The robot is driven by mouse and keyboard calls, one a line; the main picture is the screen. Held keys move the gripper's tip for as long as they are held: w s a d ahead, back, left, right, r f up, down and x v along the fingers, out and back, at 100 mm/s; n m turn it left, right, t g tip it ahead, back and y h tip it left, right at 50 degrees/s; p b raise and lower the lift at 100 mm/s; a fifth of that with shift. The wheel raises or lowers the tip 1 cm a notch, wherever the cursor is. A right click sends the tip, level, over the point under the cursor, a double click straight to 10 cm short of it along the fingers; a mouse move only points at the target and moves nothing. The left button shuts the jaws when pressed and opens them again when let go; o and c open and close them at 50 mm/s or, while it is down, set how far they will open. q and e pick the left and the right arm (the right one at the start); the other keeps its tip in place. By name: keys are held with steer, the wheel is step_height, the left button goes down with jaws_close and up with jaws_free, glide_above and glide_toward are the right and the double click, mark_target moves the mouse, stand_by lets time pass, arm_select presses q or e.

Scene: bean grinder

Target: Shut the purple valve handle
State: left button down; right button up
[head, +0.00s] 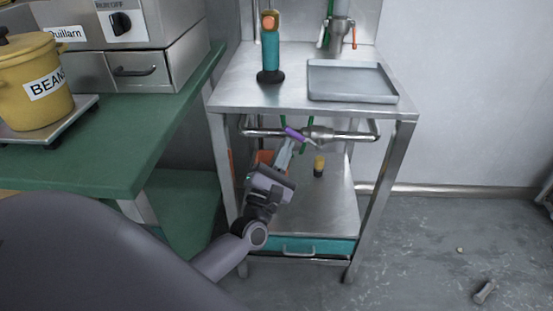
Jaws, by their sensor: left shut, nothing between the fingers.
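The purple valve handle (295,134) sits on a metal pipe (345,134) that runs just under the top of the steel table. The handle looks tilted, slanting down to the right toward the valve body (318,131). My left gripper (287,148) reaches up from below and is shut with nothing in it. Its fingertips are at or just below the handle; I cannot tell whether they touch it. My right gripper is not in view.
The steel table (228,98) carries a grey tray (352,82) and a teal bottle-like tool (270,50). A small yellow-and-black item (319,165) stands on the lower shelf. A green bench (130,140) with a yellow bean pot (35,85) stands left.

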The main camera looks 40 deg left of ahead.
arm_select(q)
steer(key=shift+r, duration=0.2)
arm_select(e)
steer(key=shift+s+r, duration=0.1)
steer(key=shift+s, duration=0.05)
arm_select(q)
steer(key=w+d+r+m+g+h+p, duration=0.2)
steer(key=m+p, duration=0.9)
steer(key=p, duration=0.6)
step_height(320, 180, up, 4)
steer(key=d+g+h, duration=0.1)
steer(key=g+h, duration=0.1)
steer(key=shift+d+f+m+h, duration=0.25)
steer(key=shift+d+m+h, duration=0.05)
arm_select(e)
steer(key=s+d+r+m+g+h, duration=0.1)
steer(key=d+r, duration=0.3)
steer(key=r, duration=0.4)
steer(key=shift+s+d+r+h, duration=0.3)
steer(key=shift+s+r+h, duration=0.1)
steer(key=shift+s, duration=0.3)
arm_select(q)
steer(key=shift+w+d+p, duration=0.1)
steer(key=shift+w+p, duration=0.05)
steer(key=shift+p, duration=0.2)
